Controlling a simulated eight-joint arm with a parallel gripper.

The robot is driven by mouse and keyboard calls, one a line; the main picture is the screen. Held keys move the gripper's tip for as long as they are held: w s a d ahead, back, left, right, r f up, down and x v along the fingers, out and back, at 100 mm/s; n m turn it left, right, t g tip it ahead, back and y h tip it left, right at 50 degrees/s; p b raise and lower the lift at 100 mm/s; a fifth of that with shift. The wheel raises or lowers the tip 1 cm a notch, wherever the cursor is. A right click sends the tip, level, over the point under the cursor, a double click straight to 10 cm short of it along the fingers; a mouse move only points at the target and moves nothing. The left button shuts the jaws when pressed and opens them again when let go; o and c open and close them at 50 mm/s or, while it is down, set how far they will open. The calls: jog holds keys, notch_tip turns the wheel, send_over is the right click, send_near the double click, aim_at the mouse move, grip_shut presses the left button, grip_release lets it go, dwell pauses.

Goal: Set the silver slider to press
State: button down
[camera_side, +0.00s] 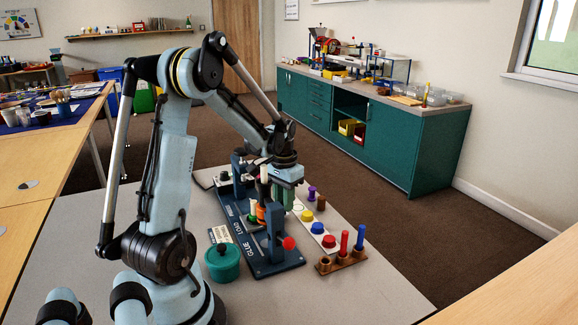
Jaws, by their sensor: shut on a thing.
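My gripper (284,200) points down over the dark blue press fixture (276,262) in the middle of the grey table. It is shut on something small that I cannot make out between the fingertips. The fixture has white lettering along its base; GLUE and LOAD can be read in part. A red knob (289,243) sticks out at its near right end. A silver slider cannot be told apart here; my gripper and the fixture's uprights cover part of the base. White, orange and green parts (260,212) stand just left of my fingers.
A green lidded pot (222,262) stands close left of the fixture. To the right are a white strip (310,219) with coloured knobs and a brown wooden block (341,262) with red and blue pegs. The table's front right is clear.

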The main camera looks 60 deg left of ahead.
jog(key=a, duration=0.4)
jog(key=shift+a, duration=0.25)
jog(key=c, duration=0.9)
grip_release()
notch_tip(320, 180, up, 12)
jog(key=shift+r, duration=0.1)
